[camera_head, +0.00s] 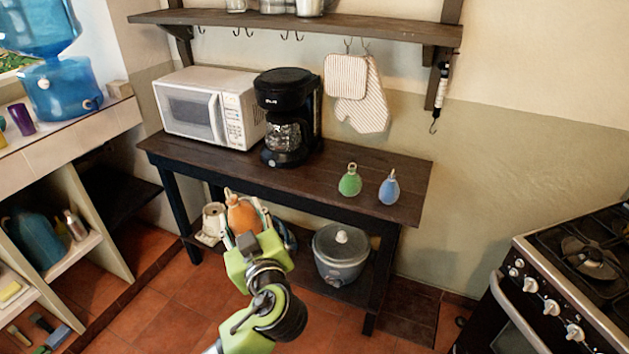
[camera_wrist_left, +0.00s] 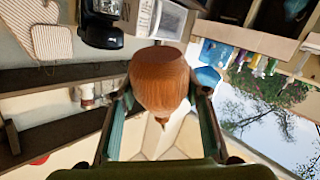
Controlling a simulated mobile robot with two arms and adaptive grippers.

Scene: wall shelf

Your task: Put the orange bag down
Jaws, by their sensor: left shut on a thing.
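The orange bag (camera_head: 242,215) is held by my left gripper (camera_head: 245,222), in front of the dark wooden table in the head view. In the left wrist view the orange bag (camera_wrist_left: 160,78) fills the space between the two fingers, with a finger against each side. It appears off any surface. A green bag (camera_head: 350,181) and a blue bag (camera_head: 389,188) stand side by side on the right part of the table top (camera_head: 325,170). My right gripper is not in view.
A white microwave (camera_head: 207,107) and a black coffee maker (camera_head: 287,115) stand on the table's left and middle. The table top is clear between the coffee maker and the green bag. A grey cooker (camera_head: 340,255) sits on the lower shelf. A stove (camera_head: 575,270) stands at right.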

